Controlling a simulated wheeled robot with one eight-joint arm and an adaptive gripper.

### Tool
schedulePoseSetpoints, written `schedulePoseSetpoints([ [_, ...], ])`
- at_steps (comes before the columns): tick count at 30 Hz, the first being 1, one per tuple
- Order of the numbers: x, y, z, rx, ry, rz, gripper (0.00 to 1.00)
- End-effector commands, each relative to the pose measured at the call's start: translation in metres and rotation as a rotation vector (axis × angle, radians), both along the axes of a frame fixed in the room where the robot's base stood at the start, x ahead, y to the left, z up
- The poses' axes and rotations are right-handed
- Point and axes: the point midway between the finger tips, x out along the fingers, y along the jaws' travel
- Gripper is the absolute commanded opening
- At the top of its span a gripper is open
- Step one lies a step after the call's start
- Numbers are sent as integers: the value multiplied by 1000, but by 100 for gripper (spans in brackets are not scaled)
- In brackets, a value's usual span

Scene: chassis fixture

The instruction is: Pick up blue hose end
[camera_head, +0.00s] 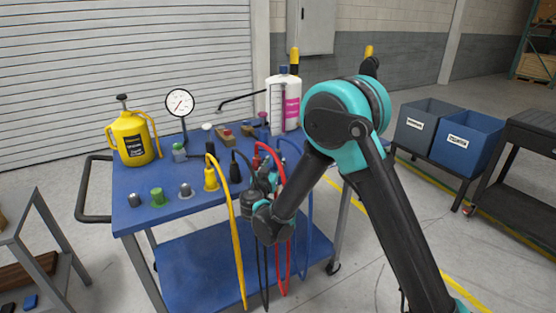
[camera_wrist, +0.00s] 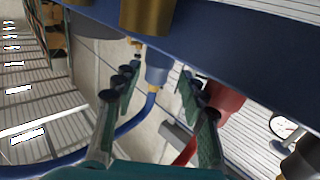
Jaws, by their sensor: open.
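The blue hose end (camera_wrist: 157,68) shows in the wrist view as a blue fitting with a brass tip, between and a little beyond my open fingers. My gripper (camera_wrist: 157,95) has a finger on either side of it, with visible gaps. The blue hose (camera_wrist: 135,122) curves down from the fitting and off to the left. In the head view, the blue hose (camera_head: 308,205) hangs at the cart's right front, and its end is largely hidden by my arm. My gripper (camera_head: 262,182) is partly hidden there too.
The red hose end (camera_wrist: 222,97) is close beside my right finger in the wrist view. Yellow (camera_head: 238,250) and black hoses hang nearby from the blue cart (camera_head: 170,215). A yellow can (camera_head: 132,140), a gauge (camera_head: 180,102) and a white bottle (camera_head: 292,98) stand on top.

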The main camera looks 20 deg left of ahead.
Motion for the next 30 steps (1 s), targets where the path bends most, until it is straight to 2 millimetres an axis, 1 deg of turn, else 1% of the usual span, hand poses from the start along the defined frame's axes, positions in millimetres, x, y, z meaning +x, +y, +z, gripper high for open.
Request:
schedulePoseSetpoints([
  [4,14,0,-1,0,0,-3,42],
  [9,40,1,-3,0,0,-3,42],
  [11,46,2,-3,0,0,-2,42],
  [13,49,2,-3,0,0,-1,42],
  [18,49,3,-3,0,0,0,42],
  [19,49,3,-3,0,0,0,41],
  [27,49,3,-3,0,0,0,7],
  [29,49,3,-3,0,0,-1,0],
  [30,49,3,-3,0,0,-1,0],
])
